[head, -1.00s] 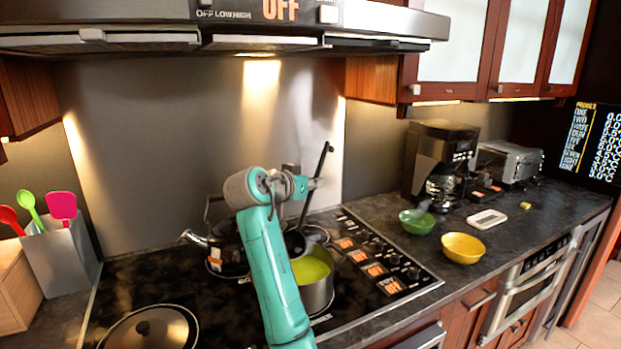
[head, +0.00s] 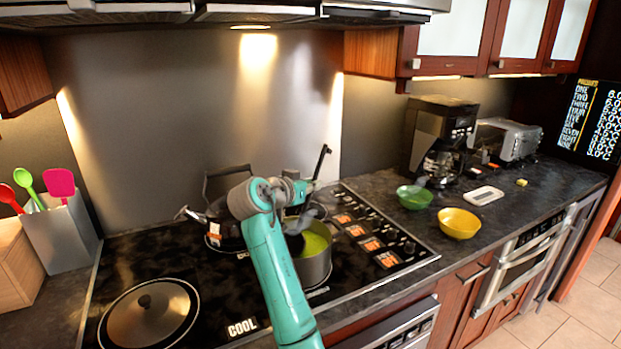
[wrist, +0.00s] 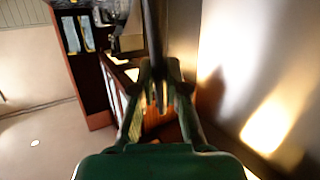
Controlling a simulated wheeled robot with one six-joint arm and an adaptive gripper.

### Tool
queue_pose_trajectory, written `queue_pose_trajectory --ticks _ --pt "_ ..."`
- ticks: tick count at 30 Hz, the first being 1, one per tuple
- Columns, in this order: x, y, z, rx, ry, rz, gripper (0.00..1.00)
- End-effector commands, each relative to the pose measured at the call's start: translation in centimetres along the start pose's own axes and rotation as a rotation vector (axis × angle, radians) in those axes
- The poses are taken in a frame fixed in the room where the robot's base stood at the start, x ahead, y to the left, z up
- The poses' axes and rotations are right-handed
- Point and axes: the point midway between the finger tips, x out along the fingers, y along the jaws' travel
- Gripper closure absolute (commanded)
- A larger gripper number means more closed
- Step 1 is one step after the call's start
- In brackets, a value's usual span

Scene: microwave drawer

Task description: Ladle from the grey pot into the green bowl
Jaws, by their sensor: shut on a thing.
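The grey pot (head: 318,270) stands on the cooktop with yellow-green contents (head: 315,243) inside. My gripper (head: 308,187) is above the pot's back edge, shut on the black ladle (head: 322,163). The ladle's handle points up and leans right. Its lower end runs down toward the pot, and my arm partly hides it, so I cannot tell how deep it sits. In the wrist view, my gripper's fingers (wrist: 158,92) close around the dark handle (wrist: 152,35). The green bowl (head: 414,198) stands on the counter right of the cooktop, apart from my gripper.
A black kettle (head: 222,228) is close to my gripper's left. A yellow bowl (head: 459,223) is near the green bowl, with a coffee maker (head: 440,135) behind. A lidded pan (head: 150,315) is front left. The range hood (head: 250,12) hangs above.

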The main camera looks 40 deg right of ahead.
Motion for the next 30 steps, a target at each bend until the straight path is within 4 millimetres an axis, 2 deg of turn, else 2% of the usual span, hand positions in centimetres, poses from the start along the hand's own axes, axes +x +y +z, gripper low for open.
queue_pose_trajectory --ticks 18,30 --pt "1.5 0.0 4.3 -0.001 0.0 0.001 1.0" --pt "1.7 0.0 5.0 0.0 0.0 0.001 1.0"
